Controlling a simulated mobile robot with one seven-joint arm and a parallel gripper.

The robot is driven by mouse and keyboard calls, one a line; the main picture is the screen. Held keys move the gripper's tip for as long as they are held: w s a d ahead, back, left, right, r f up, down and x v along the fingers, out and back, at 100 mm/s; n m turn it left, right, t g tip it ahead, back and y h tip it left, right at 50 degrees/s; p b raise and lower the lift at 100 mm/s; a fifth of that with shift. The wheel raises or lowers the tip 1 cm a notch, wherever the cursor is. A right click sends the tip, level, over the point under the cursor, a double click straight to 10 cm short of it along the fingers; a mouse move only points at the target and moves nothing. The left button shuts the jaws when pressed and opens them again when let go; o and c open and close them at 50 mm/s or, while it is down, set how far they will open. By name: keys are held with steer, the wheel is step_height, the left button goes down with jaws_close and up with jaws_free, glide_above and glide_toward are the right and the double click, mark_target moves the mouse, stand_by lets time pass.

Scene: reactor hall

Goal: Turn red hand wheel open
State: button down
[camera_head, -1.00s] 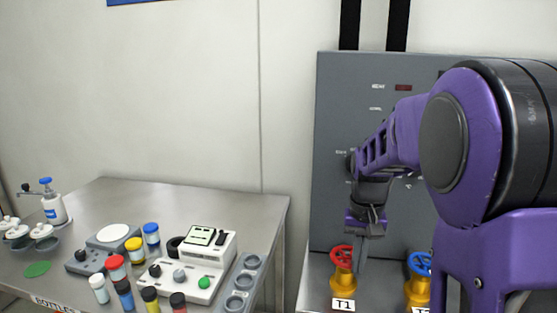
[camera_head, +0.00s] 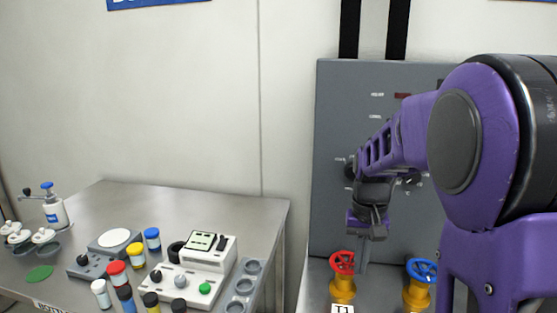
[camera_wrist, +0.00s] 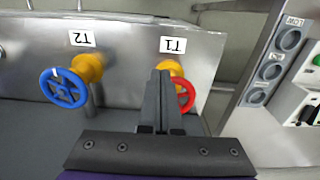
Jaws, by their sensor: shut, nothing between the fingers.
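The red hand wheel (camera_head: 342,263) sits on a yellow valve body (camera_head: 342,289) behind the T1 label, at the bottom of the head view. In the wrist view the red wheel (camera_wrist: 184,95) shows just right of my fingers, which hide its left part. My gripper (camera_head: 364,268) points down beside the wheel's right side in the head view. In the wrist view my gripper (camera_wrist: 160,75) has its fingers together, with nothing between them. I cannot tell whether the fingers touch the rim.
A blue hand wheel (camera_head: 422,269) on a second yellow valve, labelled T2 in the wrist view (camera_wrist: 82,39), stands to the right. A grey panel (camera_head: 335,130) rises behind. A steel table (camera_head: 140,200) with bottles and instruments stands at the left, across a gap.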

step_height(320, 180, up, 4)
steer(key=shift+f+p, duration=0.1)
steer(key=shift+p, duration=0.55)
step_height(320, 180, down, 6)
steer(key=a+n+b, duration=0.2)
steer(key=n+b, duration=0.4)
steer(key=b, duration=0.5)
steer(key=shift+w, duration=0.3)
stand_by(0.5)
